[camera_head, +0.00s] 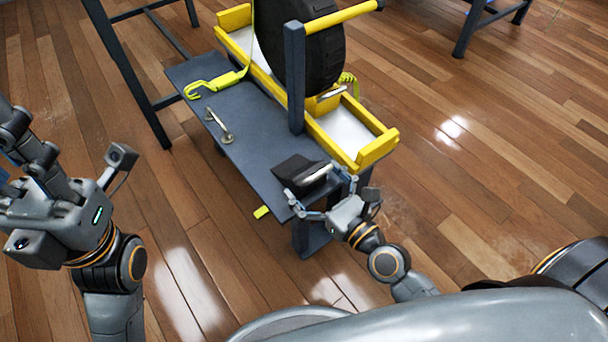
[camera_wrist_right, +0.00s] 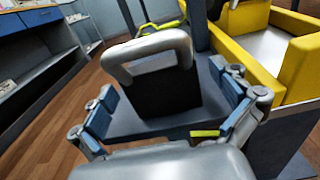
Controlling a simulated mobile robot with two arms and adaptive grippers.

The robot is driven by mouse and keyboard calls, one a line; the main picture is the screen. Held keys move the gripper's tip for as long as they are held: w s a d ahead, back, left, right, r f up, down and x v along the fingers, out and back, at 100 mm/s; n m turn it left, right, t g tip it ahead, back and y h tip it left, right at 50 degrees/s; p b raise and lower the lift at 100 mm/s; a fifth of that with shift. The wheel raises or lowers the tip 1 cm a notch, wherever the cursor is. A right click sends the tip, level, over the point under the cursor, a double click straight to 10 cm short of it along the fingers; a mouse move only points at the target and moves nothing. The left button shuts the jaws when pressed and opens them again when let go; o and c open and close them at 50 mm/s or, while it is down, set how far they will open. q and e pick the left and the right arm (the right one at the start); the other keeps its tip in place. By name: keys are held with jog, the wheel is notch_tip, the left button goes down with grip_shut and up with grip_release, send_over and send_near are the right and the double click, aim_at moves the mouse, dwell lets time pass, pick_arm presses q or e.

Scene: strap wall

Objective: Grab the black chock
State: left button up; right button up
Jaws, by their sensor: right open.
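The black chock (camera_head: 292,167) with a pale grey handle rests on the dark grey shelf (camera_head: 195,75) near its front end. In the right wrist view the chock (camera_wrist_right: 165,95) stands centrally, its handle (camera_wrist_right: 150,48) toward the camera. My right gripper (camera_head: 312,188) is open at the chock, one finger to each side. The right wrist view shows its blue-padded fingers (camera_wrist_right: 165,88) spread wide, with visible gaps beside the chock. My left gripper (camera_head: 25,145) is raised at the left edge, away from the shelf; its jaw opening is unclear.
A black wheel (camera_head: 297,48) stands in a yellow-edged tray (camera_head: 378,150) beside the shelf, behind a dark post (camera_head: 295,80). A yellow strap hook (camera_head: 205,86) and a metal bar handle (camera_head: 219,126) lie on the shelf.

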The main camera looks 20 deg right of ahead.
aim_at(301, 167)
jog(key=shift+x, duration=1.15)
jog(key=shift+w+a, duration=0.1)
jog(key=shift+w, duration=0.1)
jog(key=c, duration=1.5)
jog(key=shift+r, duration=0.15)
